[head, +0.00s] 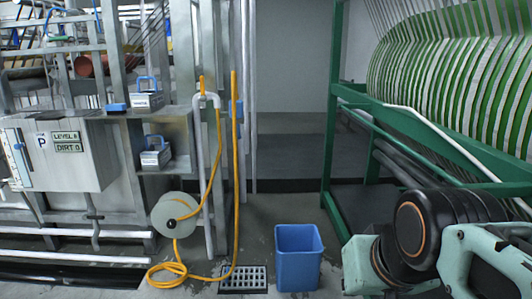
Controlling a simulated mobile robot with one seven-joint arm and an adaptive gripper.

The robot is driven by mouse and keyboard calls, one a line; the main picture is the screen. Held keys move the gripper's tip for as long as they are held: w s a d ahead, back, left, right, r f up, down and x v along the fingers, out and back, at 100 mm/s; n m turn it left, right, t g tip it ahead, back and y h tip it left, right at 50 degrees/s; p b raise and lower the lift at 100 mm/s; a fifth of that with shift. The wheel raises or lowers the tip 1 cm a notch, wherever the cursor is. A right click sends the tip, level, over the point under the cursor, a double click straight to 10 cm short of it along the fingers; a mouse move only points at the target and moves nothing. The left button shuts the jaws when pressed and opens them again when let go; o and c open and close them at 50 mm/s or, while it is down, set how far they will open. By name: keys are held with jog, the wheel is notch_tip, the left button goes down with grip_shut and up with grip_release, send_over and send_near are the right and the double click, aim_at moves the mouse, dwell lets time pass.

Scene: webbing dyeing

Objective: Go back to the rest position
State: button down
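Part of my own arm shows at the lower right of the head view, with pale green links and a dark joint marked by an orange ring. The links lie in front of the lower part of the green frame (328,110). My gripper is outside the picture, so its fingers and anything in them cannot be seen. The task names no object.
A blue bin (298,257) stands on the floor beside a drain grate (243,278). A yellow hose (237,170) hangs down and coils on the floor near a white roll (174,214). A metal machine with a control box (60,155) fills the left.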

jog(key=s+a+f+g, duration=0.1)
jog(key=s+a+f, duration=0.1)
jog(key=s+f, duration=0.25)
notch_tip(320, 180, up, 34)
jog(key=p, duration=3.3)
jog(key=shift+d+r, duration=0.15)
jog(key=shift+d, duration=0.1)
